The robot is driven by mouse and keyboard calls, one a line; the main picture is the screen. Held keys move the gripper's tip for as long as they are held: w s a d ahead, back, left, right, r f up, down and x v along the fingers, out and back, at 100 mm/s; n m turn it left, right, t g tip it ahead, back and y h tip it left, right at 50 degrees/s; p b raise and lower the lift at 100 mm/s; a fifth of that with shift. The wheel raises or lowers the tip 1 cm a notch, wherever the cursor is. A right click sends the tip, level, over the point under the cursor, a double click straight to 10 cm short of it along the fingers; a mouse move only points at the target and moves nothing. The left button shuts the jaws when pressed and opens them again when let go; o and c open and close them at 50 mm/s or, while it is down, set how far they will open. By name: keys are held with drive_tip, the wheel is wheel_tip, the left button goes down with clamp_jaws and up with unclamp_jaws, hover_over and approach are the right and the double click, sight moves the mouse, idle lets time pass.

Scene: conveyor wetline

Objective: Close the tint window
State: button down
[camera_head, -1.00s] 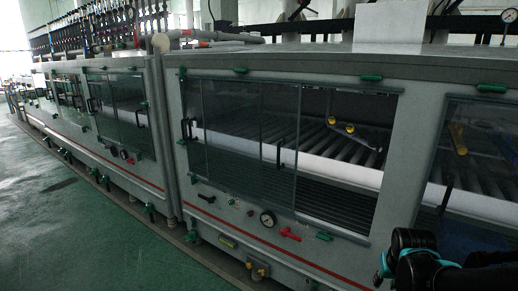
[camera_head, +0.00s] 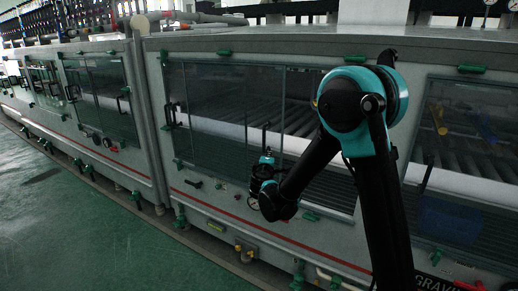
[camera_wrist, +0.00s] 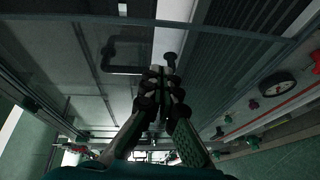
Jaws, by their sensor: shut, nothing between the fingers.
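The tint window (camera_head: 225,105) is a sliding dark glass pane at the left of a long opening in the grey machine. To its right, the opening shows rollers, partly hidden by my arm. A black bar handle (camera_head: 265,138) stands near the pane's right edge. It also shows in the wrist view (camera_wrist: 126,69), just above and left of my fingertips. My gripper (camera_head: 266,160) is just below the handle in the head view. In the wrist view my gripper (camera_wrist: 162,88) is shut and empty. Whether the fingertips touch the handle I cannot tell.
A second window (camera_head: 455,160) with a blue item behind it is at the right. Another glazed unit (camera_head: 102,95) is at the left. A pressure gauge (camera_wrist: 278,84) and a red knob sit on the panel below the opening. Green floor (camera_head: 70,225) is free at the front left.

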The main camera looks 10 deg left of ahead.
drive_tip(key=s+a+n+y, duration=0.1)
drive_tip(key=a+n+y, duration=0.15)
drive_tip(key=a, duration=0.55)
drive_tip(key=w+d, duration=0.2)
drive_tip(key=w, duration=0.7)
drive_tip(key=shift+t, duration=0.3)
